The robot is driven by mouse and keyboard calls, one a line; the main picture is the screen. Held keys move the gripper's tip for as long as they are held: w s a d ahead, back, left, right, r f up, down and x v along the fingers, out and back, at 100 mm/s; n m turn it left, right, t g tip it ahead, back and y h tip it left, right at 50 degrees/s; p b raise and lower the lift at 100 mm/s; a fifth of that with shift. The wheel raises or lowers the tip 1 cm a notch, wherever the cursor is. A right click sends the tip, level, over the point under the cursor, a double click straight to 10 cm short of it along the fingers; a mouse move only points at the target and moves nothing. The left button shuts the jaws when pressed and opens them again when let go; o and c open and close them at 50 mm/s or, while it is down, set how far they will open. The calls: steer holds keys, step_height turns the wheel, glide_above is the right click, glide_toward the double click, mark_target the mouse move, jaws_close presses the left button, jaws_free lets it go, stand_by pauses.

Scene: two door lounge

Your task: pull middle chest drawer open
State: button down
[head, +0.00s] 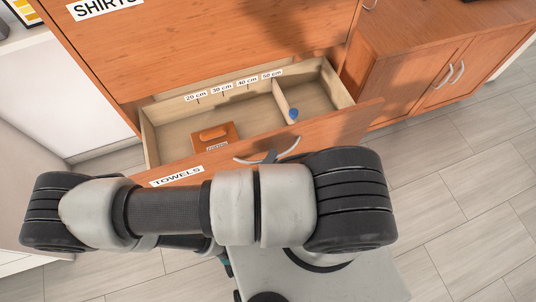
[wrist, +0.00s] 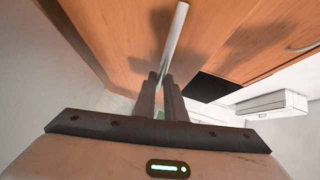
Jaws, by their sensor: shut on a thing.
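A wooden chest drawer labelled "TOWELS" (head: 340,128) stands open, with its inside showing. Its curved metal handle (head: 287,152) is on the drawer front. My gripper (head: 270,157) is at this handle, mostly hidden behind my arm in the head view. In the wrist view my gripper (wrist: 160,80) has its fingers closed on the light handle bar (wrist: 176,35). The drawer above, labelled "SHIRTS" (head: 210,50), is shut. Any drawer below is hidden, so I cannot tell the full stack.
Inside the drawer lie an orange-brown labelled box (head: 215,138) and a small blue thing (head: 293,114) by the divider (head: 281,98). Marks from 20 to 50 cm run along the inside. A wooden cabinet (head: 420,75) stands at right. Tiled floor (head: 455,190) is clear at right.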

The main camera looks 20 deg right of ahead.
steer(key=c, duration=1.8)
jaws_free()
steer(key=v, duration=1.7)
steer(key=shift+s+a, duration=0.15)
steer(key=shift+a, duration=0.1)
